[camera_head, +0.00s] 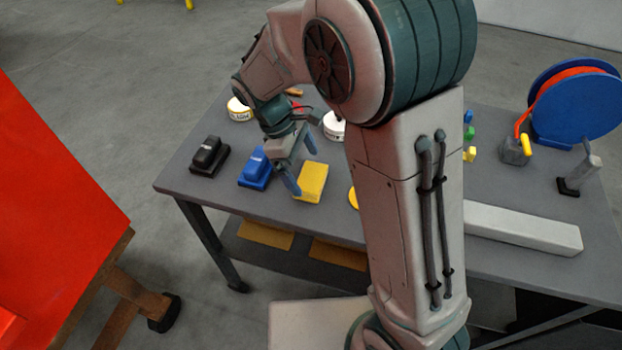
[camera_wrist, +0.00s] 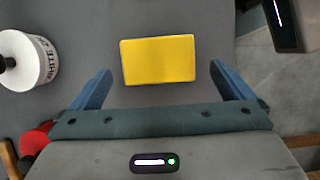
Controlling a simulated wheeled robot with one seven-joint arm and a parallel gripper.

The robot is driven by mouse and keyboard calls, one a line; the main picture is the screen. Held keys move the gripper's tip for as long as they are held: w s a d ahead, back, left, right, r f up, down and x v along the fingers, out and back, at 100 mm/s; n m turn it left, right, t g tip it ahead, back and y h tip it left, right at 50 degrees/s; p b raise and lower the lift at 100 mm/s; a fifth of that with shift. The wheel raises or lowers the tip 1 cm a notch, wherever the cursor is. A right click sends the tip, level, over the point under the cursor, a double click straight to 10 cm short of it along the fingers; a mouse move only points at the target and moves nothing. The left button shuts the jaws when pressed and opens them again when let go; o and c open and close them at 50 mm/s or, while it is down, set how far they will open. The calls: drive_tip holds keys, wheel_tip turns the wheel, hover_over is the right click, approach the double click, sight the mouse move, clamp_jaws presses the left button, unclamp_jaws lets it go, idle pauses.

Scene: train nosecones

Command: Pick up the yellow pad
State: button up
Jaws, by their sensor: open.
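The yellow pad (camera_head: 312,182) lies flat on the grey table, to the right of a blue block-shaped tool. In the wrist view the yellow pad (camera_wrist: 158,60) is a plain rectangle just ahead of the fingertips, centred between them. My gripper (camera_head: 299,165) is just above the pad, pointing down at the table. Its two blue fingers are spread wide with nothing between them, as the wrist view of my gripper (camera_wrist: 160,76) also shows. The fingers look apart from the pad; the exact height of the gap is hard to tell.
A blue tool (camera_head: 256,170) and a black tool (camera_head: 209,156) stand left of the pad. White-topped tins (camera_head: 240,108) (camera_head: 334,126) are behind it. A yellow disc (camera_head: 353,197) lies to its right, partly behind my arm. A long pale bar (camera_head: 522,229) and blue reel (camera_head: 575,108) are further right.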

sight(312, 176)
drive_tip(key=x, duration=0.4)
drive_tip(key=shift+d+f, duration=0.1)
drive_tip(key=shift+d, duration=0.05)
drive_tip(key=c, duration=0.9)
drive_tip(key=shift+w+r, duration=0.1)
drive_tip(key=shift+r, duration=0.35)
drive_tip(key=r, duration=0.3)
drive_tip(key=shift+s+d+r, duration=0.25)
drive_tip(key=shift+s+r, duration=0.05)
drive_tip(key=shift+r, duration=0.1)
drive_tip(key=s+d+r, duration=0.2)
drive_tip(key=s, duration=0.1)
drive_tip(key=s+d+r, duration=0.2)
drive_tip(key=s+d+r+b, duration=0.1)
drive_tip(key=s+d+r, duration=0.1)
drive_tip(key=s, duration=0.1)
drive_tip(key=shift+s+d+r, duration=0.2)
drive_tip(key=shift+s+d, duration=0.15)
drive_tip(key=shift+d, duration=0.05)
